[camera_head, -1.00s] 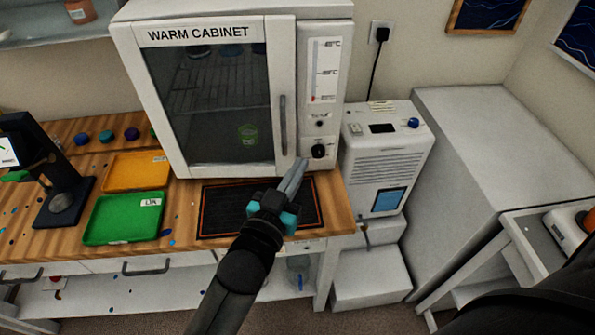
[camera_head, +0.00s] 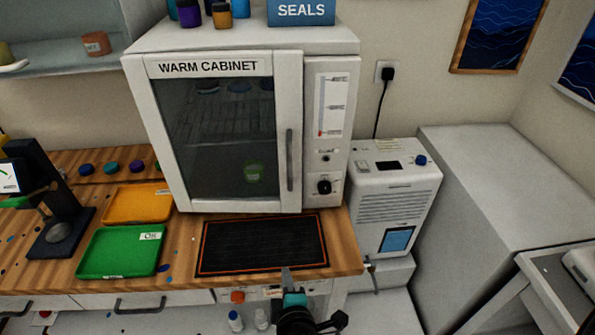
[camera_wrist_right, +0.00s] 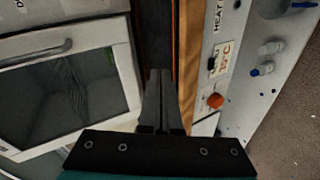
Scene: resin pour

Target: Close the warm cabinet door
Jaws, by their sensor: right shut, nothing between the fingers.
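The white warm cabinet (camera_head: 330,65) stands at the back of the wooden bench. Its glass door (camera_head: 225,140) lies across the cabinet front and looks closed, with no clear gap at the handle side. The vertical grey handle (camera_head: 290,160) is on the door's right. A green cup (camera_head: 254,172) shows through the glass. My right gripper (camera_head: 287,272) is shut and empty at the bench's front edge, below the dark mat and apart from the door. In the right wrist view my right gripper's fingers (camera_wrist_right: 162,85) are together, with the door (camera_wrist_right: 75,95) to their left. My left gripper is not in view.
A dark mat with an orange border (camera_head: 262,245) lies before the cabinet. A green tray (camera_head: 120,252) and an orange tray (camera_head: 138,204) are to the left. A white unit (camera_head: 395,200) stands right of the bench. Small bottles (camera_head: 236,320) sit below the bench.

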